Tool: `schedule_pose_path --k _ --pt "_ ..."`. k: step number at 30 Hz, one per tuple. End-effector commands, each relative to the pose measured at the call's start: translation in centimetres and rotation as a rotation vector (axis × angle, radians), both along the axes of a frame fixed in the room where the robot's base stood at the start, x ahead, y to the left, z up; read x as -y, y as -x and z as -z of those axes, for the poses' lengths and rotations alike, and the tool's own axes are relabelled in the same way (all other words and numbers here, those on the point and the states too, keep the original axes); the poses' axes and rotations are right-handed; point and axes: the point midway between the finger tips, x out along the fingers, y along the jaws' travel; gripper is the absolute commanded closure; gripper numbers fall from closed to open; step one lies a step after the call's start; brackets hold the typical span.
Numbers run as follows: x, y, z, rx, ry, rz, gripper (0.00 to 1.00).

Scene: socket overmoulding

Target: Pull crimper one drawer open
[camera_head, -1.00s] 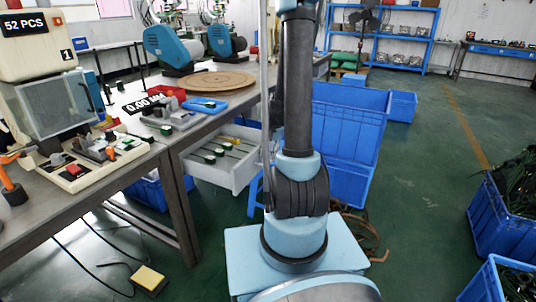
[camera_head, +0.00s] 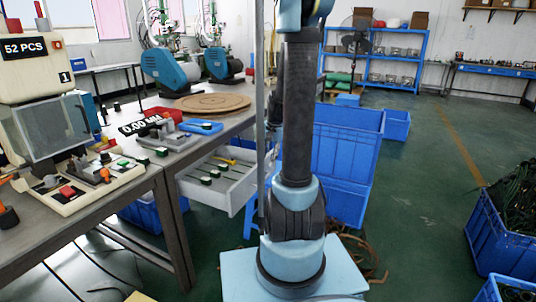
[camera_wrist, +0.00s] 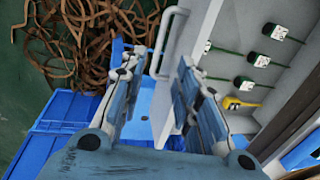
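A white drawer (camera_head: 208,202) stands pulled out from under the bench in the head view. Several green-and-white pieces and a yellow piece (camera_head: 221,161) lie in its compartments. The drawer also shows in the wrist view (camera_wrist: 222,50), with its pale bar handle (camera_wrist: 172,38) on its front. My gripper (camera_wrist: 162,58) is open. The handle shows in the gap between the fingertips, closer to the left one. I cannot tell how deep it sits, but neither finger is closed on it. In the head view my gripper is hidden behind my arm.
Large blue crates (camera_head: 345,150) stand right behind my arm. In the wrist view, brown tangled cords (camera_wrist: 85,40) lie on the floor. The bench (camera_head: 165,172) with machines is at left. Green floor is clear at right, before more blue crates (camera_head: 500,235).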

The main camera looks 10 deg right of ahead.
Motion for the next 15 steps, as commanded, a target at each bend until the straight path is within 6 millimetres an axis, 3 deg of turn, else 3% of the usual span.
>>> schedule_pose_path --k 6,15 --pt "0.2 0.2 -1.7 0.000 0.000 0.000 0.70" --pt "0.3 0.3 -2.1 0.000 0.000 0.000 0.70"
